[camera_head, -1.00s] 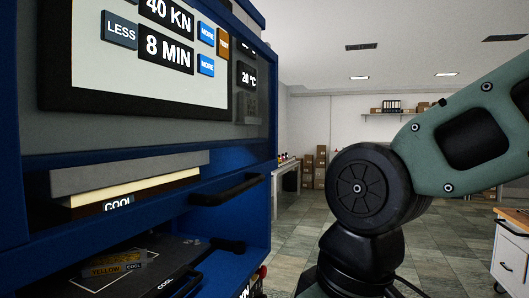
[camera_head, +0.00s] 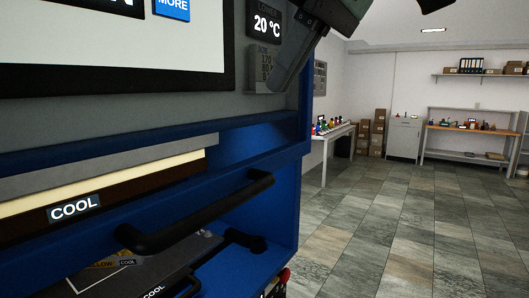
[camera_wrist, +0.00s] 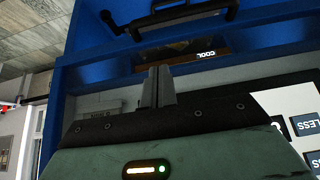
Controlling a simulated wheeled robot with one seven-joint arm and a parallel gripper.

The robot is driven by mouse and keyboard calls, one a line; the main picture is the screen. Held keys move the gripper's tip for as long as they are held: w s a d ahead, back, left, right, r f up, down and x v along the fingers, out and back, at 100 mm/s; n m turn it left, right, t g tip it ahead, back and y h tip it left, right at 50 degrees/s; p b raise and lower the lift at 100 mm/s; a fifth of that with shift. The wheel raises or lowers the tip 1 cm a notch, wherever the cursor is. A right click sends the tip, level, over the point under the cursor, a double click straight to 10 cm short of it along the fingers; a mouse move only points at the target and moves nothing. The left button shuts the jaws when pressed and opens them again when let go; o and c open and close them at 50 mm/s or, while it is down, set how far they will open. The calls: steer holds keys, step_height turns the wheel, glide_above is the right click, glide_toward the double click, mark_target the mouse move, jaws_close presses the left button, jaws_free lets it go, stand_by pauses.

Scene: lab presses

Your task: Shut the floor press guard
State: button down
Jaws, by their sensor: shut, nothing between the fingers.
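The blue floor press (camera_head: 295,210) fills the left of the head view. A black bar handle (camera_head: 200,212) crosses its front opening, and it shows upside down at the top of the wrist view (camera_wrist: 180,14). It appears to belong to the guard; I cannot clearly make out a guard panel or its position. My gripper (camera_head: 275,82) is shut and empty, in front of the control panel, above and apart from the handle. Its fingertips also show in the wrist view (camera_wrist: 157,72), pointing toward the press front.
A platen labelled COOL (camera_head: 75,208) sits inside the opening, with a lower tray (camera_head: 165,268) beneath. The panel screen (camera_head: 110,50) is above. Open tiled floor (camera_head: 390,220) lies to the right. A table with bottles (camera_head: 335,135) and a workbench (camera_head: 475,135) stand farther back.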

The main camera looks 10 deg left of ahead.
steer(key=p+x, duration=0.2)
steer(key=x, duration=0.6)
steer(key=shift+w+a+f, duration=0.1)
steer(key=shift+a+f, duration=0.05)
steer(key=shift+d+f+p, duration=0.15)
steer(key=shift+f+p, duration=0.15)
steer(key=shift+f, duration=0.25)
steer(key=shift+d+f+p, duration=0.15)
steer(key=shift+f+p, duration=0.1)
steer(key=shift+f, duration=0.3)
steer(key=shift+d+f, duration=0.15)
steer(key=shift+f, duration=0.7)
